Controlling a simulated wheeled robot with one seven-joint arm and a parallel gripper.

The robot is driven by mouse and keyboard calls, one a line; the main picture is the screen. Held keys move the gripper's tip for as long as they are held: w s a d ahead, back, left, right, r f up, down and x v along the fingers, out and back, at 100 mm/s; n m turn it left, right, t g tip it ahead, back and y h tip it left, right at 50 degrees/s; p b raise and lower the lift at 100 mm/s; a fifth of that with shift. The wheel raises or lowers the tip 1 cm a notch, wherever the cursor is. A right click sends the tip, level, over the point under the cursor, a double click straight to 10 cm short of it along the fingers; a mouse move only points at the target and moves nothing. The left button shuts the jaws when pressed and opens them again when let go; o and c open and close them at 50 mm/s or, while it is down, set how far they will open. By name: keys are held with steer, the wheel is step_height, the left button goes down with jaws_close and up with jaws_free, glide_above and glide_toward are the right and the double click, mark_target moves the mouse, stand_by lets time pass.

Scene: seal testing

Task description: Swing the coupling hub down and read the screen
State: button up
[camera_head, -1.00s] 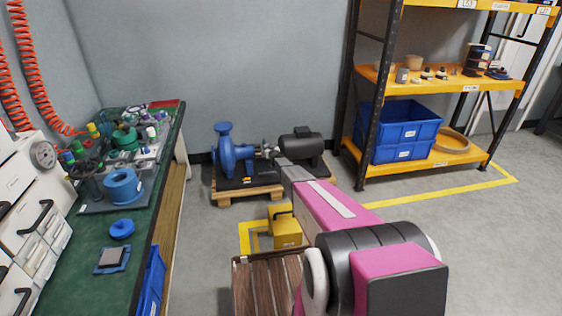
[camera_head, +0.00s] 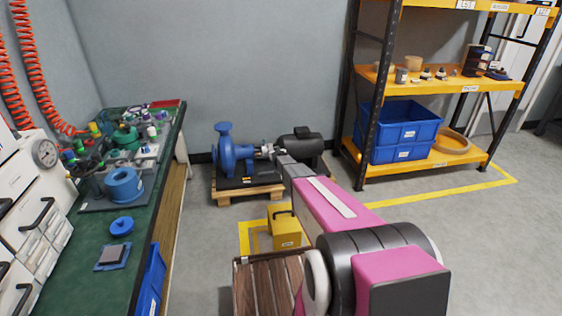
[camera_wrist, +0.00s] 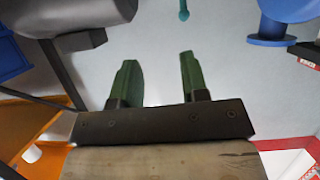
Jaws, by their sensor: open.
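The blue pump (camera_head: 230,155) and the dark motor (camera_head: 302,147) stand on a pallet by the back wall. I cannot make out the hub's angle. In the wrist view my gripper (camera_wrist: 158,62) is open, with two green fingers apart and nothing between them. The dark motor (camera_wrist: 65,20) shows at upper left there and a blue flange (camera_wrist: 272,35) at upper right. A small teal part (camera_wrist: 184,9) is at the top edge, beyond the fingertips. I cannot identify a screen.
The green bench (camera_head: 95,275) at left holds tools and blue parts. A yellow box (camera_head: 286,230) stands on the floor before the pallet (camera_head: 232,196). An orange shelf (camera_head: 455,82) with blue crates (camera_head: 405,152) is at right. The floor at right is clear.

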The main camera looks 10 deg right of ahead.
steer(key=s+r+g+h, duration=0.1)
steer(key=s+r+g, duration=0.1)
steer(key=s, duration=0.9)
steer(key=shift+s+d+r+m+g, duration=0.2)
steer(key=shift+d+r+m+g, duration=0.1)
steer(key=shift+r+g, duration=0.15)
